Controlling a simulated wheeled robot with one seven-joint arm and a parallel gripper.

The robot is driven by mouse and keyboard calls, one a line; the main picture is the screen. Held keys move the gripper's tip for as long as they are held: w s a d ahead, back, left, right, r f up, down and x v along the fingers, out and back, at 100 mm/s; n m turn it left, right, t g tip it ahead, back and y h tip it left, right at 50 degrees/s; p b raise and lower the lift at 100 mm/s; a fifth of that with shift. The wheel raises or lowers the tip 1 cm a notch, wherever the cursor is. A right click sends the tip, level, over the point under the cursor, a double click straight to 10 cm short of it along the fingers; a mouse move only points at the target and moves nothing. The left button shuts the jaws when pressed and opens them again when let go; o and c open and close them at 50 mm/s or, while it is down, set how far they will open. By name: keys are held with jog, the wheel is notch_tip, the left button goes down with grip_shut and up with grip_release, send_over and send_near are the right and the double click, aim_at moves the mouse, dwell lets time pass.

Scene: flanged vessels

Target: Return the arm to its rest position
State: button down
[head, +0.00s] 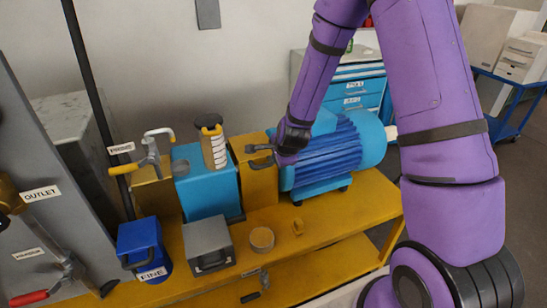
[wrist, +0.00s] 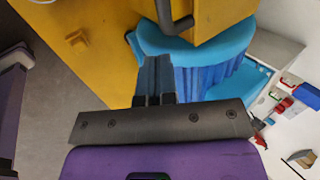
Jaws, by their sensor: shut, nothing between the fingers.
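My purple arm reaches down across the right of the head view, over the yellow bench (head: 350,215). My gripper (head: 268,152) is in front of the yellow block beside the blue motor (head: 328,155). In the wrist view, my gripper (wrist: 154,62) has its two dark fingers together with nothing between them. A dark bent handle (wrist: 175,22) on the yellow block (wrist: 215,15) shows just past the fingertips. I cannot tell whether the fingers touch it.
A blue pump body (head: 205,185) with a yellow-topped cylinder stands left of the gripper. A blue box (head: 143,248), a grey box (head: 209,245) and a small round tin (head: 262,238) sit along the bench front. A blue drawer cabinet (head: 355,88) stands behind.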

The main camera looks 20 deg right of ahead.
jog(key=s+r, duration=0.2)
jog(key=s, duration=0.6)
notch_tip(320, 180, up, 12)
jog(key=s+f+n, duration=0.1)
jog(key=s+n, duration=0.1)
jog(key=n, duration=0.4)
jog(key=s+d+r+n+g, duration=0.1)
jog(key=s+d+r+n, duration=0.1)
jog(key=s+r+n, duration=1)
jog(key=s+r, duration=0.7)
jog(key=s, duration=0.3)
jog(key=shift+s+d+r, duration=0.15)
jog(key=shift+d+r, duration=0.1)
jog(key=shift+r, duration=0.15)
